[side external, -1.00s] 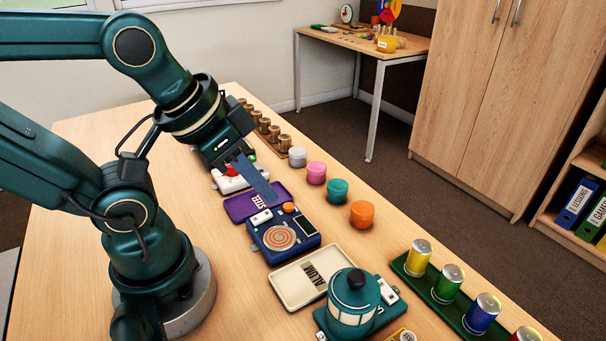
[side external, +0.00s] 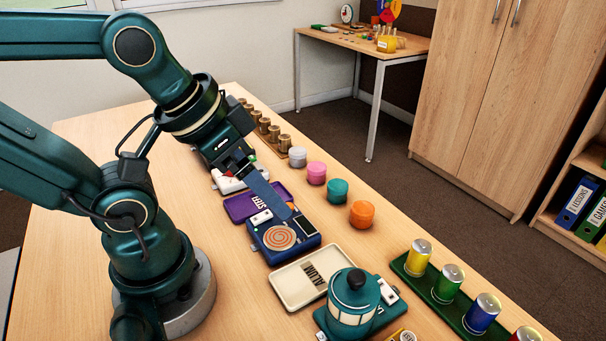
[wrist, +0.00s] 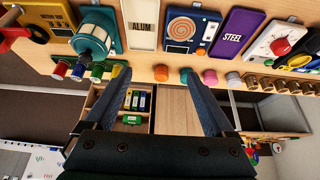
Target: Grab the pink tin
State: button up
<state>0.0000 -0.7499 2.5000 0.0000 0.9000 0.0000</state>
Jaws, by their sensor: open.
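The pink tin (side external: 316,173) is a short round tin standing upright on the table, in a row between a white tin (side external: 297,157) and a teal tin (side external: 337,191). In the wrist view the pink tin (wrist: 210,78) shows just right of the right finger, clear of it. My gripper (wrist: 154,74) is open and empty, its two fingers wide apart, with the orange tin (wrist: 161,73) in view between the tips. The right fingertip partly overlaps the teal tin. In the side view my gripper (side external: 285,208) hangs over the blue device, left of the tin row.
An orange tin (side external: 361,214) ends the row. A blue device with a spiral (side external: 285,237), a purple STEEL tray (side external: 240,208) and a cream ALUM tray (side external: 290,287) lie left of the tins. Brass weights (side external: 264,125) stand behind; colored cans (side external: 447,284) stand in front.

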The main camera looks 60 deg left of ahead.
jog(key=w+r+t, duration=0.1)
jog(key=w+r, duration=0.1)
jog(key=w, duration=0.1)
jog(key=n+y, duration=0.1)
jog(key=n, duration=0.1)
send_over(315, 167)
jog(key=d, duration=0.5)
notch_tip(315, 167, down, 6)
jog(key=a+f, duration=0.1)
jog(key=f, duration=0.1)
jog(key=s+a+f+n+g, duration=0.1)
jog(key=f, duration=0.1)
jog(key=a+f+g, duration=0.1)
jog(key=a+f, duration=0.1)
jog(key=shift+s+a+f+n, duration=0.1)
jog(key=shift+s+n, duration=0.2)
jog(key=shift+s, duration=0.05)
jog(key=shift+a+f, duration=0.15)
jog(key=shift+f, duration=0.1)
jog(key=shift+x, duration=2.3)
